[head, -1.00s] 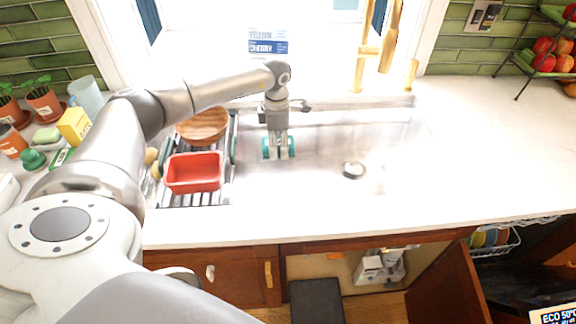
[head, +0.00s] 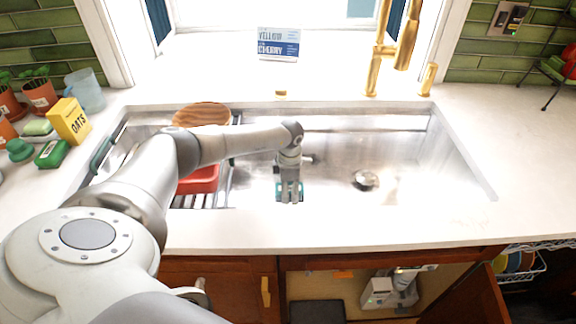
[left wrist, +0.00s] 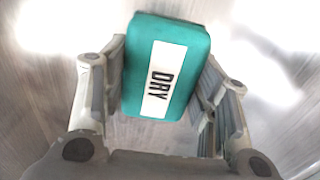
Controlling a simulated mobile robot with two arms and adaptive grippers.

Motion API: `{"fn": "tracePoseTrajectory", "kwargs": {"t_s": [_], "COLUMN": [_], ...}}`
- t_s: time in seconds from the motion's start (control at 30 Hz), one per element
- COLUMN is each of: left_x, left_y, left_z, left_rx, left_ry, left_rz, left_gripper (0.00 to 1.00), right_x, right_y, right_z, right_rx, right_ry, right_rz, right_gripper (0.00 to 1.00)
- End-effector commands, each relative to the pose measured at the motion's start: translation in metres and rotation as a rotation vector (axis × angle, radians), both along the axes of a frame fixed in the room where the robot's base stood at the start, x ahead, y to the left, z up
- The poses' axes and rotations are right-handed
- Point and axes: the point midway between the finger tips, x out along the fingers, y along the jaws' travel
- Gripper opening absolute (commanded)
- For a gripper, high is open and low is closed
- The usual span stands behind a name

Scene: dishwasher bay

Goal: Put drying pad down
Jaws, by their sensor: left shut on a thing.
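The drying pad is a teal block with a white label reading DRY; it fills the middle of the left wrist view (left wrist: 192,45). My left gripper (left wrist: 168,85) is shut on it, with one finger along each side. In the head view the gripper (head: 290,197) points down inside the sink, near its front wall, and teal edges of the pad (head: 279,190) show beside the fingers. I cannot tell whether the pad touches the sink floor. My right gripper is not in view.
The steel sink (head: 330,150) has a drain (head: 365,180) right of my gripper. To the left are a red basin (head: 200,180) and a wooden bowl (head: 201,114) on a rack, partly behind my arm. A gold faucet (head: 378,70) stands behind. The sink's right side is clear.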

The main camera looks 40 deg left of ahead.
Motion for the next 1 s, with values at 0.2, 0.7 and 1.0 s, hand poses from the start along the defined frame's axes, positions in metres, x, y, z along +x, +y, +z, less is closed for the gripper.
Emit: {"fn": "tracePoseTrajectory", "kwargs": {"t_s": [0.2, 0.7, 1.0], "left_x": [-0.001, 0.000, 0.000], "left_y": [-0.001, 0.000, 0.000], "left_z": [-0.024, -0.050, -0.053], "left_rx": [-0.001, -0.001, 0.000], "left_ry": [0.003, -0.001, 0.000], "left_rz": [0.000, 0.000, 0.000], "left_gripper": [0.36, 0.36, 0.76], "right_x": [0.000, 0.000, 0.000], "right_y": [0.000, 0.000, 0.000], "right_z": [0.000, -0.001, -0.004], "right_rx": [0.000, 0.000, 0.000], "right_ry": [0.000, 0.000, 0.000], "right_rz": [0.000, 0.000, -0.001], "right_gripper": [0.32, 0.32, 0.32]}}
